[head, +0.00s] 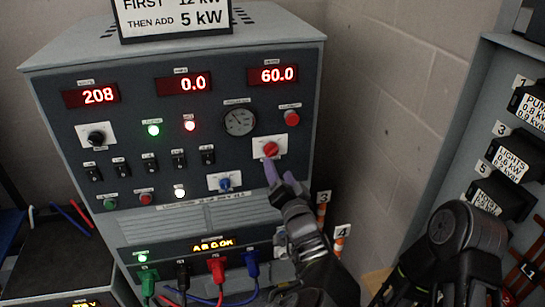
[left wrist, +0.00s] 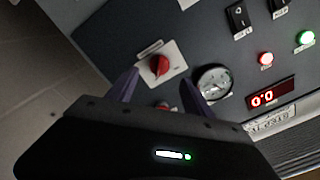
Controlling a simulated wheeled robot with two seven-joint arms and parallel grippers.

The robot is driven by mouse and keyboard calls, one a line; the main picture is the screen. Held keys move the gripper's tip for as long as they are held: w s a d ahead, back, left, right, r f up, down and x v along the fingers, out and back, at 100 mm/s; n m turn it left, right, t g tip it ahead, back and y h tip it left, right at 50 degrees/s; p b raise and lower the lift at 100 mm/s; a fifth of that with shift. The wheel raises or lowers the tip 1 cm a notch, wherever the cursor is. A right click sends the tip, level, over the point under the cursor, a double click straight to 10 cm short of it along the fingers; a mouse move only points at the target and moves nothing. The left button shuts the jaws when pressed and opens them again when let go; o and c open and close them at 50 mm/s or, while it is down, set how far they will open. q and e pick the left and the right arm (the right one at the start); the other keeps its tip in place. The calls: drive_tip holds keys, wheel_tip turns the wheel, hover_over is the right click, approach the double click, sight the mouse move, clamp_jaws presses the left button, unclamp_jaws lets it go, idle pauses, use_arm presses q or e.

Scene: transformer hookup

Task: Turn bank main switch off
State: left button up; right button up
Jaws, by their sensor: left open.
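A grey control panel (head: 215,115) faces me. A red rotary knob on a white plate (head: 270,149) sits at its right side; it also shows in the left wrist view (left wrist: 159,66). The small labels are too blurred to read, so I cannot tell which control is named bank main. My left gripper (head: 278,175), with purple fingers, is just below the red knob in the head view. In the left wrist view the fingers (left wrist: 158,92) stand apart with nothing between them, and the knob lies beyond their tips.
A round gauge (head: 239,121) and red button (head: 291,118) are near the knob. A blue knob (head: 225,183), black knob (head: 95,138) and several rocker switches are on the panel. Displays read 208, 0.0 and 60.0. Colored plugs (head: 216,268) line the bottom. A cabinet (head: 500,120) stands right.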

sight(272, 155)
use_arm(q)
drive_tip(key=x, duration=0.7)
drive_tip(key=shift+w+a, duration=0.1)
drive_tip(key=shift+w, duration=0.25)
drive_tip(key=shift+c, duration=0.5)
drive_tip(key=shift+f, duration=0.1)
clamp_jaws()
